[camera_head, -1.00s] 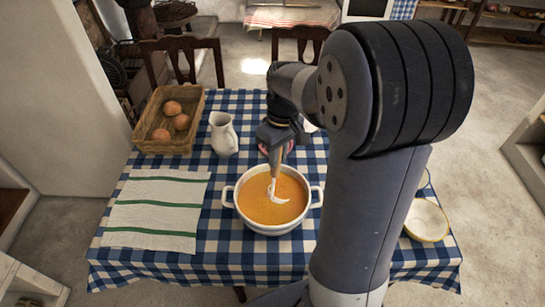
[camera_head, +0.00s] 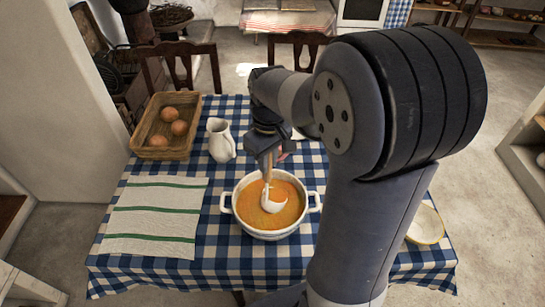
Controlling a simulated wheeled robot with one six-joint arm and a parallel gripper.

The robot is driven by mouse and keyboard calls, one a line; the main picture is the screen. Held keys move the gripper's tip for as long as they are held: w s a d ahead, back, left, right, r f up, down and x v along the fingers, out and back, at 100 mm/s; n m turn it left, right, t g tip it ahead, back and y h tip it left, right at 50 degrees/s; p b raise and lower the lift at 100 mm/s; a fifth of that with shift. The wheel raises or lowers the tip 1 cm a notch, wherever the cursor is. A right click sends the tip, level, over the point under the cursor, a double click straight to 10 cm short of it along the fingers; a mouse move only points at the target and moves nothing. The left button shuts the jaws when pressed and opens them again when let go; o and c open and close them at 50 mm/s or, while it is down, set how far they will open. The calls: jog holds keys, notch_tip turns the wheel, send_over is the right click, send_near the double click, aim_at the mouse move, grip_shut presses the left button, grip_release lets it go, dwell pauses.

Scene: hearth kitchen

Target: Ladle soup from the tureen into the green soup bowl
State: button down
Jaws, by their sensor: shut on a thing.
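The tureen (camera_head: 241,223) is a white two-handled pot of orange soup (camera_head: 295,207) in the middle of the table. My gripper (camera_head: 268,150) is above its back edge, shut on the wooden handle of the ladle (camera_head: 268,168). The handle points down, and the white ladle cup (camera_head: 265,200) is over or at the soup surface inside the rim, with orange soup showing in it. Whether it clears the surface I cannot tell. No green bowl can be made out; my arm hides part of the table's right side. A pale bowl with a yellowish rim (camera_head: 426,240) shows there.
A wicker basket (camera_head: 147,125) with several round brown items and a white pitcher (camera_head: 221,148) stand behind the tureen to the left. A green-striped cloth (camera_head: 152,215) lies left of it on the checked tablecloth (camera_head: 215,260). Chairs stand at the back edge.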

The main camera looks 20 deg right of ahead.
jog(key=s+a+t+h+b, duration=0.25)
jog(key=s+a+h, duration=0.25)
jog(key=a, duration=0.4)
notch_tip(320, 180, up, 8)
jog(key=p, duration=0.7)
jog(key=shift+w+r, duration=0.25)
dwell(0.5)
